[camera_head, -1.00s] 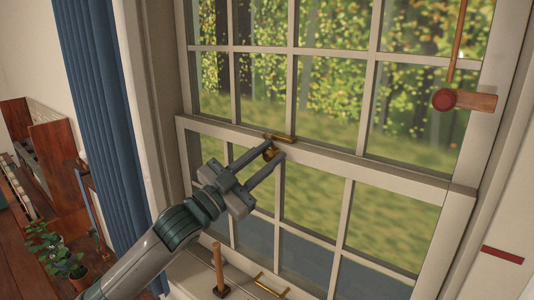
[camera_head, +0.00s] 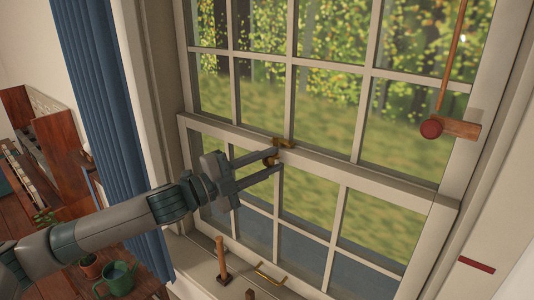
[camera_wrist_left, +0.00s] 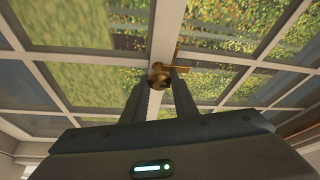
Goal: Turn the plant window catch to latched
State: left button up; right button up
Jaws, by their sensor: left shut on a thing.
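The brass window catch (camera_head: 284,143) sits on the meeting rail of the sash window, at the middle of the head view. Its round knob hangs in front of the rail between my left gripper's fingertips (camera_head: 278,159). In the left wrist view the knob (camera_wrist_left: 159,76) lies between the two finger ends, with a thin brass arm (camera_wrist_left: 190,67) reaching to the right behind it. My left gripper is shut on the knob. The fingers partly hide the catch. My right gripper is in neither view.
A wooden peg (camera_head: 221,261) stands on the sill near a brass sash handle (camera_head: 271,275). A red ball-ended wooden piece (camera_head: 452,128) is on the right frame. A blue curtain (camera_head: 112,130) hangs left. A green watering can (camera_head: 118,278) stands lower left.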

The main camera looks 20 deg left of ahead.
pick_arm(q)
jog(key=shift+m, duration=0.3)
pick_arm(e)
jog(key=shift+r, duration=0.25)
pick_arm(q)
jog(key=o, duration=1)
jog(key=shift+o, duration=0.2)
jog(key=shift+s+a+f, duration=0.2)
jog(key=shift+s+a, duration=0.1)
jog(key=shift+a, duration=0.05)
pick_arm(e)
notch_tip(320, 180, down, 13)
jog(key=b, duration=1.3)
pick_arm(q)
jog(key=b+v, duration=0.5)
jog(key=v, duration=1.1)
jog(key=shift+s+r, duration=0.2)
jog(key=shift+s, duration=0.05)
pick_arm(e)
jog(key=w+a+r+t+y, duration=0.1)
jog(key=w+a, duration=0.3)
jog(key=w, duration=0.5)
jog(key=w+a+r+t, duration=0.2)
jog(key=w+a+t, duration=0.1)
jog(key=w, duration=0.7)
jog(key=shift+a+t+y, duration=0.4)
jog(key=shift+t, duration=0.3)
